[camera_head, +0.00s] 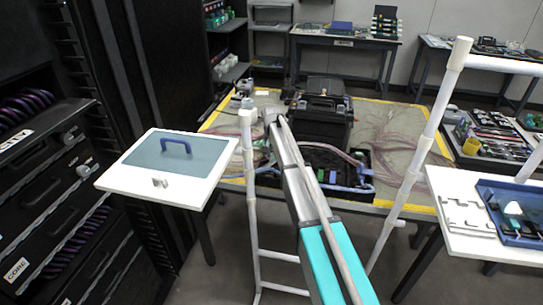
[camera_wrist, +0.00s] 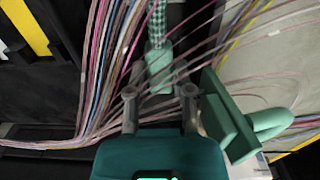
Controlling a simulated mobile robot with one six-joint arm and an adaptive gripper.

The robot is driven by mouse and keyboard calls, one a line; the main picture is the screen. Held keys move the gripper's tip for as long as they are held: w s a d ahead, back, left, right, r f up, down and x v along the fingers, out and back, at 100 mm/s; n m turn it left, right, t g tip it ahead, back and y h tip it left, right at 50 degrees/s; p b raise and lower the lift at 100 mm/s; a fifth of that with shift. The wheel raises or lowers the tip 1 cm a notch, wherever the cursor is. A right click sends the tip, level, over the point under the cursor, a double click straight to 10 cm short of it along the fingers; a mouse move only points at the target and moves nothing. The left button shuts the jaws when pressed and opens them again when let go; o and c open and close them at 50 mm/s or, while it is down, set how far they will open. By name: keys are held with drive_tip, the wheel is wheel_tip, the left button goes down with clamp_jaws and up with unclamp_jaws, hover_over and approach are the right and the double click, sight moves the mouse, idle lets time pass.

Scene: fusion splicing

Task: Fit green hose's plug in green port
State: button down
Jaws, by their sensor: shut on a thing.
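In the wrist view, my gripper (camera_wrist: 160,93) has its two grey fingers on either side of the green plug (camera_wrist: 158,68) and is shut on it. The green braided hose (camera_wrist: 157,25) runs up from the plug to the top edge. To the right of the fingers is a green block (camera_wrist: 229,122) with a rounded green piece (camera_wrist: 270,122) sticking out, apart from the plug; I cannot tell for sure whether this is the green port. Thin cables cross around the plug and partly cover it. In the head view, my arm hides the gripper and plug.
Bundles of pink and purple cables (camera_wrist: 98,75) run close by on the left. In the head view, a black case (camera_head: 318,125) and blue hoses (camera_head: 348,188) are near the arm's far end. A white side table (camera_head: 120,182) is at left, another (camera_head: 465,235) at right.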

idle(0.4)
drive_tip(key=shift+c, duration=2.1)
unclamp_jaws()
drive_tip(key=shift+f, duration=0.1)
drive_tip(key=shift+s+a, duration=0.1)
